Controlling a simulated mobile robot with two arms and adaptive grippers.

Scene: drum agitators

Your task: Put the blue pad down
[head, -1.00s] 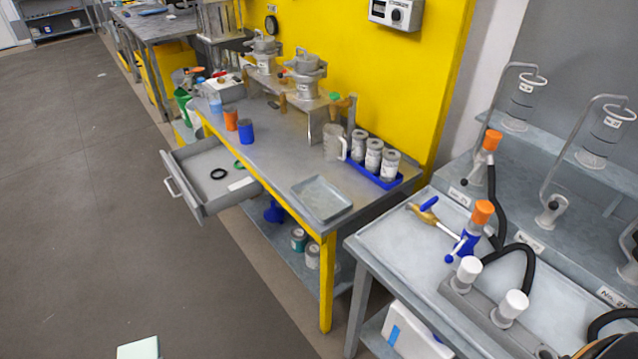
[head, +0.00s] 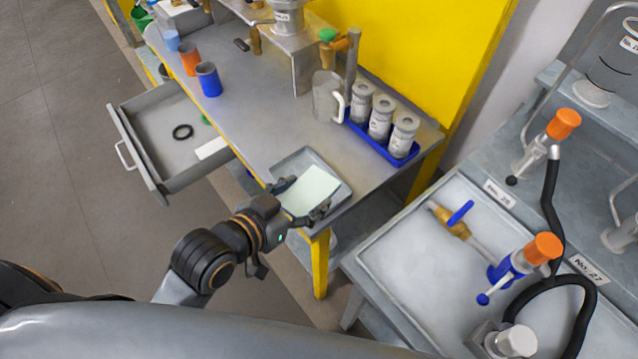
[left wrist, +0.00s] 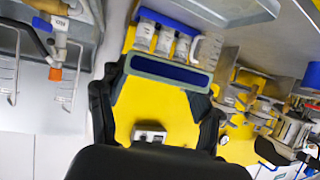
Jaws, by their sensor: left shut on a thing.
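The pad (head: 311,189) looks pale green on top in the head view. In the left wrist view the pad (left wrist: 170,73) shows a dark blue face with a grey-green border. My left gripper (head: 303,199) is shut on it, with one finger at each side. The pad is over the shallow metal tray (head: 338,203) at the near corner of the steel bench and covers much of it. I cannot tell whether the pad touches the tray. My right gripper is not in view.
Behind the tray are a blue rack (head: 402,159) with grey jars and a clear jug (head: 327,97). An open drawer (head: 158,150) sticks out at left. Orange (head: 189,59) and blue (head: 208,80) cups stand on the bench. A sink bench (head: 400,240) with taps is at right.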

